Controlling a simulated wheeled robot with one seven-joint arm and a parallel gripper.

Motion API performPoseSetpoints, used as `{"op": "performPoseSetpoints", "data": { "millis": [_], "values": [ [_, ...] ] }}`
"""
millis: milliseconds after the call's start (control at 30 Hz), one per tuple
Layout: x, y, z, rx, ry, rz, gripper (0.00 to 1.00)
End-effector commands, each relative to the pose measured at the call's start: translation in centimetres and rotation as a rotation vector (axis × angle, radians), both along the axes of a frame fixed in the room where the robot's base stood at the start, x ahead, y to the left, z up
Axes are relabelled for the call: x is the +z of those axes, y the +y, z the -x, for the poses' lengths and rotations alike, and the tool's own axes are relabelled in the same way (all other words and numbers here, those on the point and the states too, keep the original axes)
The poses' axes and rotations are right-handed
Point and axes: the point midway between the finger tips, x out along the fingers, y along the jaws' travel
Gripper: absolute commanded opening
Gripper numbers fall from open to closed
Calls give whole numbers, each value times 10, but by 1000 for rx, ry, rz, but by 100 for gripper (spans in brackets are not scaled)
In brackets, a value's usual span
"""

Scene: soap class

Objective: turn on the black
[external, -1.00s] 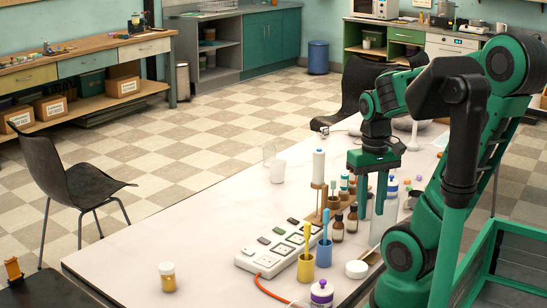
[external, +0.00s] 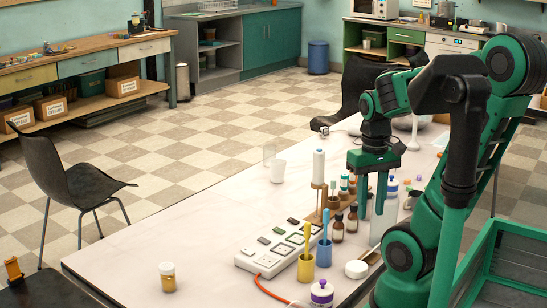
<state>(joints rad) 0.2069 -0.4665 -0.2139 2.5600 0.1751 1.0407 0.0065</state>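A white power strip (external: 280,250) lies on the long white table. It has several sockets and dark rocker switches along it, among them a blackish switch (external: 293,221) at its far end. Which switches are on is too small to tell. An orange-red cable leaves its near end. My gripper (external: 372,208) points down over the table, right of the strip and apart from it. Its two green fingers stand apart with nothing seen between them, so it looks open. Small bottles behind and beside the fingers are partly hidden.
A yellow cup (external: 306,268) and a blue cup (external: 324,256) with brushes stand close right of the strip. Brown bottles (external: 338,229) and a wooden rack stand between strip and gripper. A white cup (external: 277,172) stands farther back.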

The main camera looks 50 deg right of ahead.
Motion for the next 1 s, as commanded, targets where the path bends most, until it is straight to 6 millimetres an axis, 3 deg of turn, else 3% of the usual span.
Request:
{"op": "performPoseSetpoints", "data": {
  "millis": [33, 133, 267, 633, 1000],
  "values": [
    [0, 0, 0, 0, 0, 0, 22],
    [6, -1, 9, -11, -16, 1, 0],
    [11, -7, -9, -72, -19, 5, 0],
    [23, -44, -119, -431, -61, 15, 0],
    [8, -81, -232, -798, -101, -9, 0]
  ]
}}
